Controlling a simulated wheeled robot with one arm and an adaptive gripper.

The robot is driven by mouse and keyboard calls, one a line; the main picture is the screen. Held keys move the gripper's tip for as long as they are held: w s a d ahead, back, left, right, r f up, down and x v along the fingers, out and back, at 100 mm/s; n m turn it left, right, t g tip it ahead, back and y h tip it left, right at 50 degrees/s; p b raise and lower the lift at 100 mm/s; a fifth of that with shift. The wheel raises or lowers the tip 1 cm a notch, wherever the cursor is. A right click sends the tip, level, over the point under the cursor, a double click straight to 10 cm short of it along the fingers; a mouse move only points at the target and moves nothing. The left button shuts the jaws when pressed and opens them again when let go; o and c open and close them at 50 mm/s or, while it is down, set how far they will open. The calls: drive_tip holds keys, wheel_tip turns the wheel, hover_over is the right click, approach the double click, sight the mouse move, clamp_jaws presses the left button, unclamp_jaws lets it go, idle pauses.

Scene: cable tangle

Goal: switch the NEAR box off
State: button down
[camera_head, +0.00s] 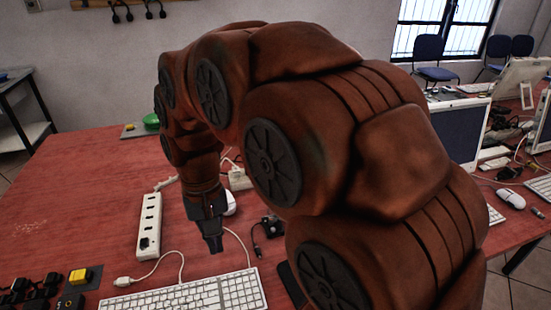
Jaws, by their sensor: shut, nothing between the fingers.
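Two things could be boxes with a switch. The nearer one (94,284) is a dark unit with a yellow block on top, at the lower left near the front of the red table; its details are too small to read. The farther one (128,134) is a flat grey unit at the table's back edge, with a small yellow part and a green dome. My gripper (214,248) is shut and empty, pointing down over the middle of the table, to the right of the nearer unit and apart from it. My arm hides much of the table's centre.
A white power strip (150,222) lies left of my gripper. A white keyboard (190,296) and a white plug (122,282) are in front. Black parts (30,296) crowd the lower left corner. The red table (70,190) is bare at left.

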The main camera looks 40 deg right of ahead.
drive_tip(key=w+d+r+m+t+y+p, duration=0.1)
drive_tip(key=w+d+r+m+p, duration=0.3)
drive_tip(key=w+d, duration=0.65)
drive_tip(key=w+d+r+m+p, duration=0.15)
drive_tip(key=w+d+m, duration=0.5)
drive_tip(key=w, duration=0.65)
drive_tip(key=w+d+f+m+p, duration=0.1)
drive_tip(key=d+f+m+p, duration=0.2)
drive_tip(key=d, duration=1.1)
drive_tip(key=w+d+f+m+t+p, duration=0.1)
drive_tip(key=d+f+m+p, duration=0.3)
drive_tip(key=d, duration=1)
wheel_tip(320, 180, down, 2)
drive_tip(key=shift+d+f+m, duration=0.15)
drive_tip(key=shift+d+m, duration=0.2)
drive_tip(key=shift+m, duration=0.6)
